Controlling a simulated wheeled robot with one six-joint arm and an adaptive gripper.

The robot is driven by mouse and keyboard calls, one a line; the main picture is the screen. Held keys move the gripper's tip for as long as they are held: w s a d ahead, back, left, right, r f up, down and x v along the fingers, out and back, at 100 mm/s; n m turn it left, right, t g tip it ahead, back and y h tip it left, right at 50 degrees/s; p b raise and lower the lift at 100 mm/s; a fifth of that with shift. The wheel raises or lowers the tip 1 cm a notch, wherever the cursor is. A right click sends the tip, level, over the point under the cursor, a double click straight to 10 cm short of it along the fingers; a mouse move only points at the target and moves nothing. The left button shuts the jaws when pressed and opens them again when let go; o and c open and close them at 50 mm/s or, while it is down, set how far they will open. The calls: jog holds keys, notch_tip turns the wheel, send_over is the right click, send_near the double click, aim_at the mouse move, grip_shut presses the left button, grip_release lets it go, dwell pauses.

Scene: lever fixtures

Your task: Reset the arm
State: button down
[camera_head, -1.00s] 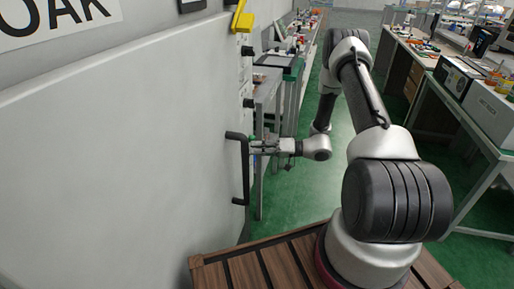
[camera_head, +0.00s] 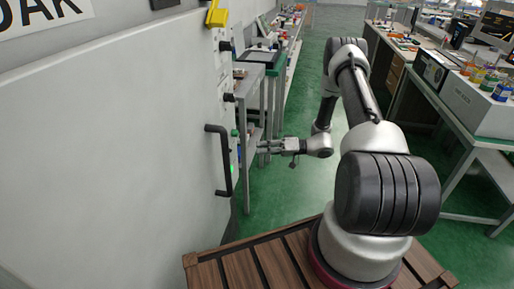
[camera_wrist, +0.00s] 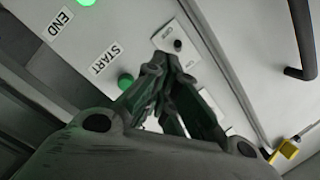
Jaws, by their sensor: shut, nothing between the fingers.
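My gripper (camera_head: 262,147) is shut and empty, held in the air to the right of the machine's side panel. My arm reaches forward from the right, and no contact with the panel shows. A black bar handle (camera_head: 222,160) is on the pale machine door, left of the gripper; it also shows at the upper right of the wrist view (camera_wrist: 301,40). In the wrist view the shut fingertips (camera_wrist: 160,62) lie in front of the panel. The panel has a green START button (camera_wrist: 126,81) and a lit green spot by the END label (camera_wrist: 86,2).
A yellow lever (camera_head: 217,14) sits high on the machine edge, with black knobs (camera_head: 225,46) below it. The large door (camera_head: 100,150) fills the left. Cluttered benches (camera_head: 490,150) stand at right. Green floor (camera_head: 290,190) is open between them.

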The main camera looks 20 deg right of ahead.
jog(key=shift+s+d+f, duration=0.1)
jog(key=shift+d, duration=0.2)
